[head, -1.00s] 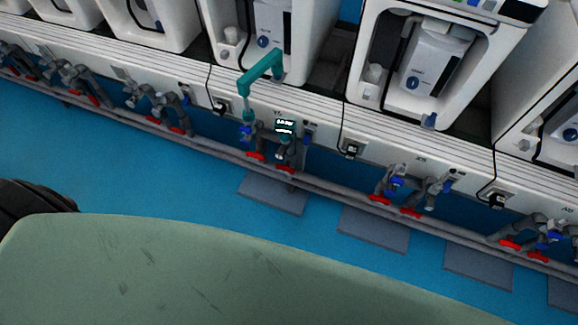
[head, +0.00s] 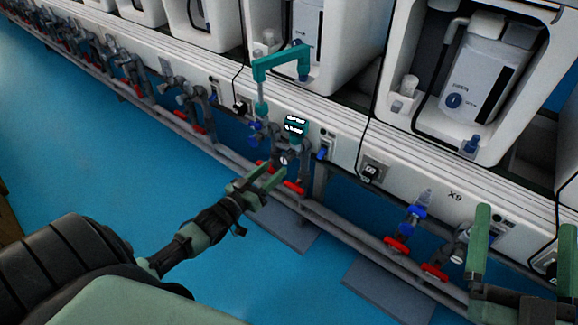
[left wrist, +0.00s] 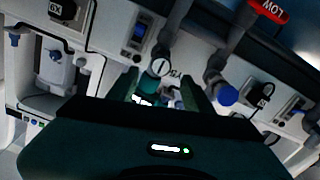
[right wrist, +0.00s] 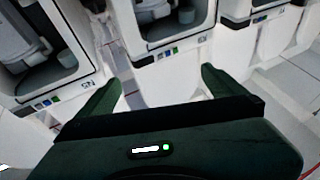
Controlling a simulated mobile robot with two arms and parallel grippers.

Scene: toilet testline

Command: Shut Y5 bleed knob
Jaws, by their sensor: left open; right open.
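My left gripper (head: 265,183) is open and empty, just in front of a grey pipe assembly with red handles (head: 294,187). This assembly carries a teal device with a lit display (head: 295,126), a small round pale-faced part (head: 284,158) and a blue knob (head: 255,139). In the left wrist view the open fingers (left wrist: 158,92) frame the lit device (left wrist: 141,100), with the round part (left wrist: 160,67) just beyond. A partly hidden label (left wrist: 177,76) is there. I cannot tell which part is the bleed knob. My right gripper (head: 523,240) is open and empty at the right.
A teal bent arm-like fixture (head: 280,62) stands above the assembly. White toilet test units (head: 410,75) line the bench. Blue floor (head: 110,180) lies open in front.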

